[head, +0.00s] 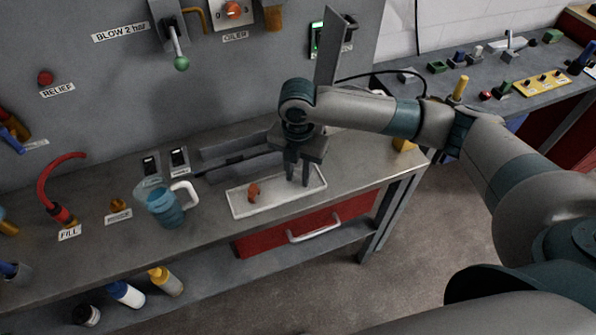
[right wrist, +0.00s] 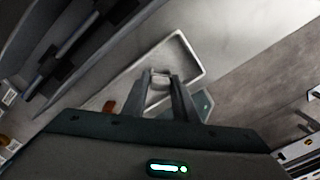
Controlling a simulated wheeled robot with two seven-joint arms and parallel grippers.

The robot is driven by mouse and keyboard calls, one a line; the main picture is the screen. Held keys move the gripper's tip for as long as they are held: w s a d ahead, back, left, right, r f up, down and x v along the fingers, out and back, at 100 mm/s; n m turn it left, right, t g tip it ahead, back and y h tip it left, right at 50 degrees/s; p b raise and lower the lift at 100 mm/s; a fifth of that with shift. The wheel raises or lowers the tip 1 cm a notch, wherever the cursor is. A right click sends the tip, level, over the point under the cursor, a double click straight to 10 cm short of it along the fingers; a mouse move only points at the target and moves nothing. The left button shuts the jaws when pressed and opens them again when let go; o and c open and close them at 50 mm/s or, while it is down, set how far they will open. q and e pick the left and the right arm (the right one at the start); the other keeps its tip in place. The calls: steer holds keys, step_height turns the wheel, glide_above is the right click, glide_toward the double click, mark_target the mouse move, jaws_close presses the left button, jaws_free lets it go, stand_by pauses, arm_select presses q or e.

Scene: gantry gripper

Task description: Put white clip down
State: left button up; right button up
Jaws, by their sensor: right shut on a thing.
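My right gripper (head: 298,178) points down over the right part of the white tray (head: 243,212) on the bench. It is shut on a small white clip (right wrist: 160,79), which shows between the fingertips (right wrist: 160,84) in the right wrist view. In the head view the fingers hide the clip. The clip is over the tray (right wrist: 192,48); I cannot tell whether it touches the tray floor. An orange-red piece (head: 254,192) lies in the tray to the left of the fingers. My left gripper is not in view.
A blue jug (head: 165,206) with a white handle stands left of the tray. A dark grey trough (head: 240,153) lies behind it. A grey panel (head: 331,50) rises behind my right wrist. A red drawer (head: 270,238) is under the bench's front edge.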

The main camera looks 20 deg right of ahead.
mark_target(298, 172)
steer(key=shift+f, duration=0.15)
steer(key=o, duration=0.7)
steer(key=shift+r+b, duration=1.7)
steer(key=shift+r, duration=4.5)
